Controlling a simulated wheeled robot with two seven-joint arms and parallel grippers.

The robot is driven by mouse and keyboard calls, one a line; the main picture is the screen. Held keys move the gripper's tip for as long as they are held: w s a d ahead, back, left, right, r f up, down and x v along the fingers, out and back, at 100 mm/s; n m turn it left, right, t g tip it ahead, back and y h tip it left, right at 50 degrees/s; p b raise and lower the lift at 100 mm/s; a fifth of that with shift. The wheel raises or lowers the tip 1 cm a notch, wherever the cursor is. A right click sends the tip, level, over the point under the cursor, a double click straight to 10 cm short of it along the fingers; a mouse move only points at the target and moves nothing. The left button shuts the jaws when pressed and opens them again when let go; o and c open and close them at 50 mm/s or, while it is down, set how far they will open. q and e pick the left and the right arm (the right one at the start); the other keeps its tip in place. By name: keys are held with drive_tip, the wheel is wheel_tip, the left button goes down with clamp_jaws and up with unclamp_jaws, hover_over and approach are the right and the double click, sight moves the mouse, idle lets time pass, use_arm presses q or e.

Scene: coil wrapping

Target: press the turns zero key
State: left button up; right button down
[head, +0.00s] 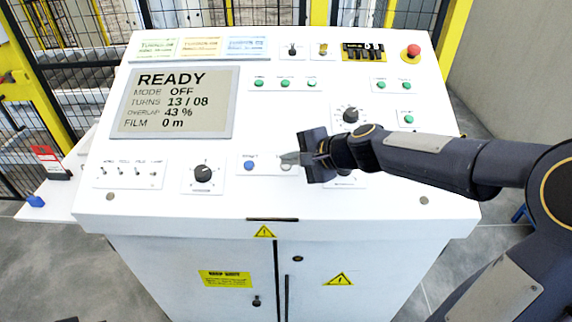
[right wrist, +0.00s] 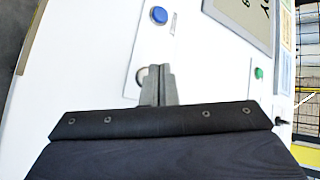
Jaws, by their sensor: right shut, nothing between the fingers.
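The white control console (head: 330,205) carries a grey screen (head: 222,130) reading READY, MODE OFF, TURNS 13 / 08, OVERLAP 43 %, FILM 0 m. A small plate on its lower middle holds a blue key (head: 249,165) and a pale grey key (head: 285,168); the labels are too small to read surely. My right gripper (head: 284,158) is shut and empty, its tips over the pale key. In the right wrist view the fingertips (right wrist: 158,72) partly cover the pale key (right wrist: 141,77), and the blue key (right wrist: 159,15) shows clear. Whether the tips touch the pale key is unclear.
A black knob (head: 203,174) and several toggle switches (head: 128,174) sit left of the keys. Another knob (head: 350,115) stands above my right wrist. Green buttons (head: 284,83) and a red emergency stop (head: 414,50) are farther back. The console's front strip is clear.

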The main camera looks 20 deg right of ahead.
drive_tip(key=shift+w+f, duration=0.15)
drive_tip(key=shift+f, duration=0.2)
drive_tip(key=shift+w+f+b, duration=0.1)
drive_tip(key=shift+f+b, duration=0.3)
drive_tip(key=shift+b, duration=0.25)
idle(0.6)
drive_tip(key=shift+s+r+p, duration=0.3)
drive_tip(key=shift+r+p, duration=0.3)
drive_tip(key=shift+r, duration=0.15)
drive_tip(key=r+p, duration=0.1)
drive_tip(key=s+r+p, duration=0.1)
drive_tip(key=r, duration=0.1)
drive_tip(key=s+r+p, duration=0.1)
drive_tip(key=p, duration=0.1)
drive_tip(key=shift+a+r, duration=0.3)
idle(0.5)
